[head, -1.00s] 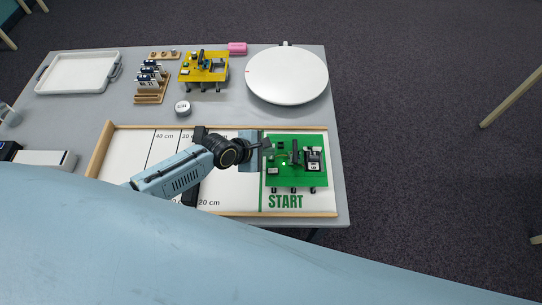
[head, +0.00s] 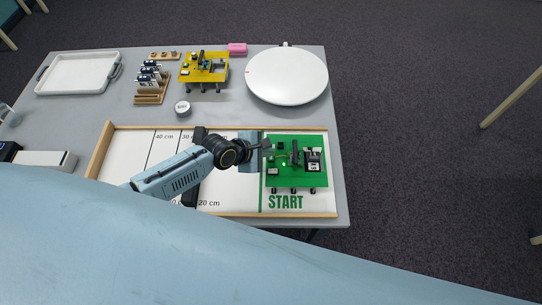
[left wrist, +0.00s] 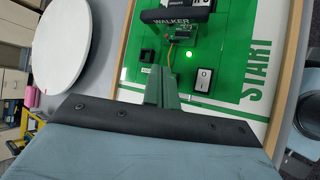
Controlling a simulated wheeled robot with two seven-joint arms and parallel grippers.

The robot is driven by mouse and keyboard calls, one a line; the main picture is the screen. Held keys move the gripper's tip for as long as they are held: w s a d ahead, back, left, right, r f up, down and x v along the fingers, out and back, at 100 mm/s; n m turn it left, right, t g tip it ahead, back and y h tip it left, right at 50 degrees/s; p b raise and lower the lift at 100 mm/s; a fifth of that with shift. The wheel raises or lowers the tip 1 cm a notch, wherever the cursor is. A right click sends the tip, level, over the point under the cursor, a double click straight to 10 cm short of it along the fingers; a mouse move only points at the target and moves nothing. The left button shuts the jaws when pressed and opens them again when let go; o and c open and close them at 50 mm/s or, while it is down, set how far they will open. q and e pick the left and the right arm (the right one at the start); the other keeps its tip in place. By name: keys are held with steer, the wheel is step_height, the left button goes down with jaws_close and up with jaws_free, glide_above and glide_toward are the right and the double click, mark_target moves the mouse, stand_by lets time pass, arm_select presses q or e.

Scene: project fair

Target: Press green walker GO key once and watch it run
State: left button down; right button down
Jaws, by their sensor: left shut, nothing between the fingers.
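The green walker (head: 310,178) stands on the white track by the START mark. A black arm-like part and a battery-like block sit on its top. A small green light (left wrist: 193,53) glows on its board in the left wrist view. My left gripper (head: 267,145) is shut and empty, over the walker's left edge. In the left wrist view its fingers (left wrist: 153,74) point at the board near a small black square part (left wrist: 146,77). I cannot tell whether the tips touch it. My right gripper is out of view.
The wood-edged track (head: 228,212) has distance lines to the left. Behind it are a round white turntable (head: 287,75), a yellow walker (head: 188,74), a small round white-topped object (head: 182,107), a wooden rack (head: 151,98), a pink block (head: 237,48) and a white tray (head: 80,72).

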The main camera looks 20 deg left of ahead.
mark_target(268, 160)
arm_select(q)
steer(key=shift+f, duration=0.1)
stand_by(0.6)
steer(key=shift+f, duration=0.3)
steer(key=shift+f+b, duration=0.35)
steer(key=shift+f, duration=0.05)
stand_by(0.4)
stand_by(0.4)
steer(key=shift+r+p, duration=0.8)
steer(key=shift+p, duration=0.15)
step_height(268, 160, up, 5)
steer(key=p, duration=0.5)
